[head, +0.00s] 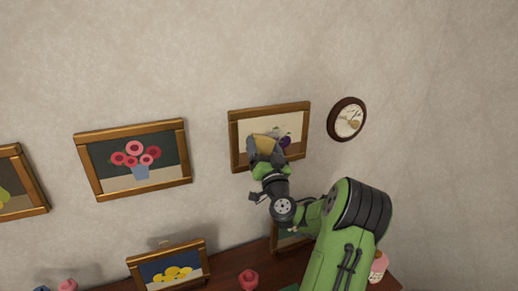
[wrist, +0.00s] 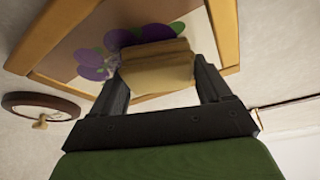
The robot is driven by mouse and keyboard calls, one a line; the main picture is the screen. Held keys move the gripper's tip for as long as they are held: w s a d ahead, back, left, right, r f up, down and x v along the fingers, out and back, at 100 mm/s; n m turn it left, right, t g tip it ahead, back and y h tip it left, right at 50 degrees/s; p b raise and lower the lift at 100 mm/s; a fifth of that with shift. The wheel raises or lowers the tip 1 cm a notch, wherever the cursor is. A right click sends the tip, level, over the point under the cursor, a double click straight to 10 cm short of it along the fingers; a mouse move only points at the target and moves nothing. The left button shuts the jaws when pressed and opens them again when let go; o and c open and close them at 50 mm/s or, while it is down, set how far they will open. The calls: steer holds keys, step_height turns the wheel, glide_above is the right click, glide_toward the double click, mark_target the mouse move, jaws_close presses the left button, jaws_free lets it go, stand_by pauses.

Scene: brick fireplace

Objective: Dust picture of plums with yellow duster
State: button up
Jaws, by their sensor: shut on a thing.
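The picture of plums (head: 285,132) hangs on the wall in a wooden frame, right of centre in the head view. Its purple plums and green leaves show close up in the wrist view (wrist: 92,64). My gripper (head: 264,148) is in front of the picture's lower left part and hides some of it. It is shut on the yellow duster (wrist: 156,66), a tan-yellow block between the fingers, also partly visible in the head view (head: 267,142). The duster overlaps the plums in the wrist view. I cannot tell whether it touches the picture.
A round clock (head: 347,119) hangs right of the plum picture. A flower picture (head: 134,159) hangs to the left, with another frame at the far left edge. Below, a wooden mantel (head: 228,268) bears a lemon picture (head: 170,271), a red item (head: 249,279) and a pink bottle (head: 378,267).

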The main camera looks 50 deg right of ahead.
mark_target(291, 132)
steer(key=shift+s+d, duration=0.9)
steer(key=shift+d, duration=0.6)
steer(key=shift+s+d, duration=0.9)
steer(key=shift+d, duration=0.55)
steer(key=shift+s+d, duration=0.9)
steer(key=shift+d, duration=0.6)
steer(key=shift+w+b, duration=0.1)
steer(key=shift+b, duration=0.2)
